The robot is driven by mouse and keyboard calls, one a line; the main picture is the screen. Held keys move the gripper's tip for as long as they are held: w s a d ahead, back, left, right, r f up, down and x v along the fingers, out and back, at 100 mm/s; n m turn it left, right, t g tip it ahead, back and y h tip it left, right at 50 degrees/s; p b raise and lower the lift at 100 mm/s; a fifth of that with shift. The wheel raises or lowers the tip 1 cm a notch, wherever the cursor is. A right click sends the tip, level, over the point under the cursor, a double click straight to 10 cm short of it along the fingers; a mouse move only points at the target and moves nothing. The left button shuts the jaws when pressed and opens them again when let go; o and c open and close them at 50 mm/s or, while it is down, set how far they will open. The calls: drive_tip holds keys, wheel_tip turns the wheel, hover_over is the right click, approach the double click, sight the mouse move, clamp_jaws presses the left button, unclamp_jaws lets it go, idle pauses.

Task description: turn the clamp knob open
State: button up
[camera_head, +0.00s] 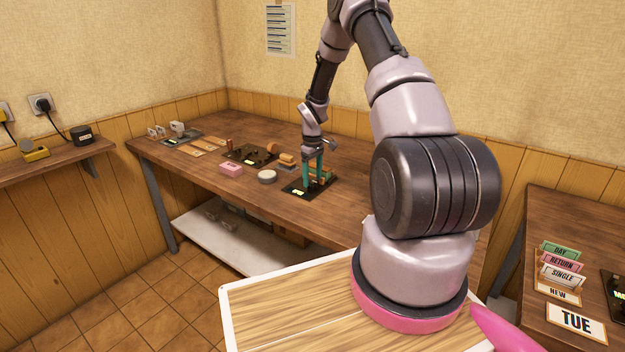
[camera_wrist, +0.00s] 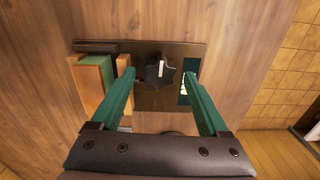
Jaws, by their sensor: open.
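The clamp knob (camera_wrist: 160,70) is a black, lobed knob with a white mark line. It sits on a dark plate (camera_wrist: 158,102) in the wrist view. My gripper (camera_wrist: 160,78) has two green fingers, spread apart, one on each side of the knob with gaps between. In the head view my gripper (camera_head: 313,178) points down over the dark plate (camera_head: 296,189) on the wooden table, and hides the knob there. Orange and green blocks (camera_wrist: 93,80) stand at the plate's left side in the wrist view, close to my left finger.
A round pale tin (camera_head: 267,176), a pink box (camera_head: 231,168) and a dark board (camera_head: 250,154) with small parts lie left of the gripper on the wooden table (camera_head: 205,178). A second table (camera_head: 590,230) with labelled cards stands at the right. Bare tabletop lies in front of the plate.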

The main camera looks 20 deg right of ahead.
sight(312, 180)
wheel_tip(312, 180, up, 10)
drive_tip(key=shift+f, duration=0.2)
idle(0.4)
